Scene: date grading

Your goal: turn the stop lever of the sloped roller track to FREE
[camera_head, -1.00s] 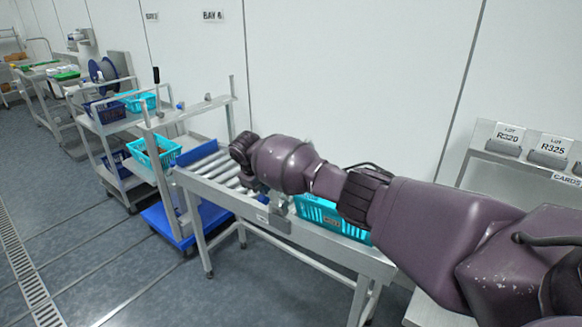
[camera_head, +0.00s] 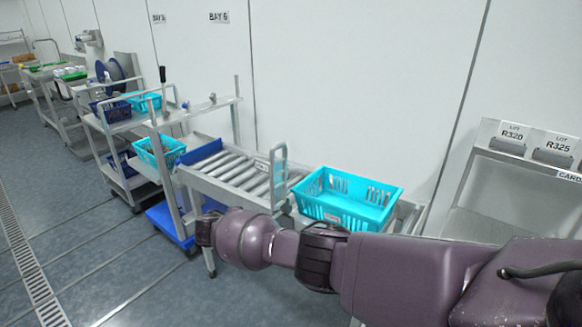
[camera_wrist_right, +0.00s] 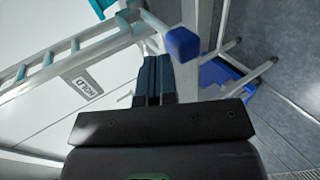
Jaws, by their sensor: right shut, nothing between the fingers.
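The sloped roller track (camera_head: 235,172) runs across the middle of the head view, with a grey upright stop frame (camera_head: 279,178) across its rollers. A cyan crate (camera_head: 345,200) sits on the track, right of this frame. My right arm crosses in front of the track, and my right gripper (camera_head: 204,229) is at its near side. In the right wrist view its fingers (camera_wrist_right: 153,62) are shut and empty. A blue-ended lever (camera_wrist_right: 183,44) is just right of the fingertips; I cannot tell whether they touch. A HOLD label (camera_wrist_right: 82,83) is on the track's side rail. My left gripper is out of view.
A stand with lot cards (camera_head: 512,135) is at the right. Open floor (camera_head: 90,265) lies at the front left.

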